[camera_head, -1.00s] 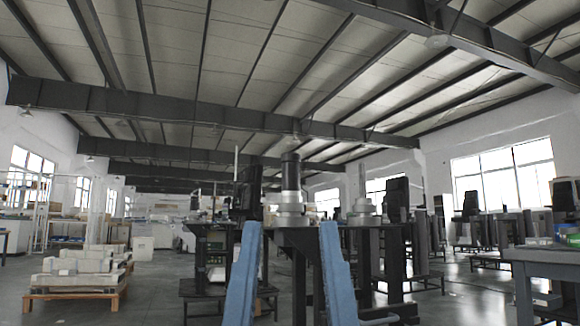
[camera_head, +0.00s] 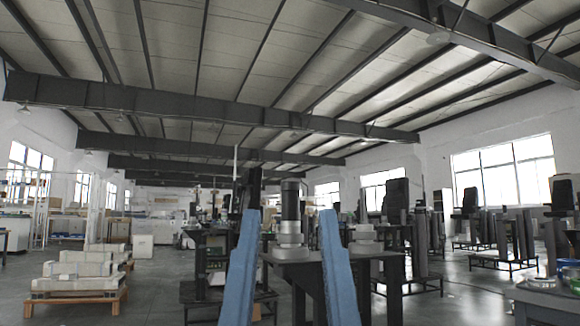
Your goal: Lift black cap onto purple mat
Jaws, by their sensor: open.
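My gripper (camera_head: 289,212) appears as two long blue fingers rising from the bottom edge of the head camera view. They stand well apart, so it is open, and no object is seen held between them. I cannot make out a black cap or a purple mat in this view. The camera looks mostly at the ceiling and the far hall, and the area below the picture is out of sight.
Between the fingers, behind them, a dark-topped metal cylinder (camera_head: 290,207) stands on a dark table (camera_head: 290,256). Pale blocks (camera_head: 80,270) lie on a wooden pallet (camera_head: 80,299) at left. A table with a grey stand (camera_head: 541,284) is at lower right. Grey floor shows between.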

